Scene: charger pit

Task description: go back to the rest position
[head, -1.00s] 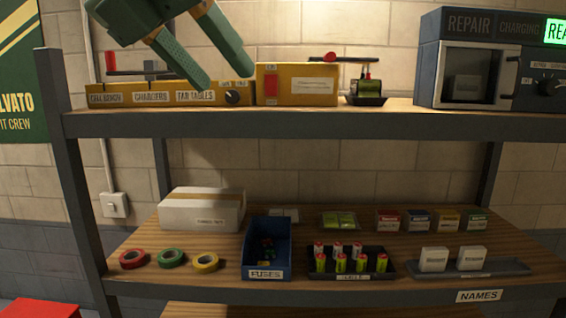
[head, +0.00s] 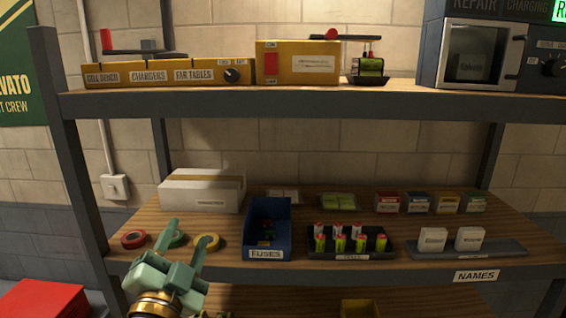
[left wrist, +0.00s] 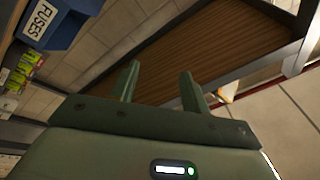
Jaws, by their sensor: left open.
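My left gripper (head: 186,236) is green and shows at the lower left of the head view, in front of the lower shelf's left part. Its two fingers stand apart with nothing between them. In the left wrist view the open fingers (left wrist: 160,88) point toward a wooden shelf board (left wrist: 205,50), and the space between them is empty. In the head view the gripper partly hides the green tape roll (head: 177,240). My right gripper is not in view.
The lower shelf holds a red tape roll (head: 133,239), a yellow tape roll (head: 206,242), a blue fuses bin (head: 267,228), a black battery tray (head: 390,246) and a white box (head: 202,190). The upper shelf (head: 300,101) carries a yellow box (head: 297,63). A red box (head: 42,302) stands at lower left.

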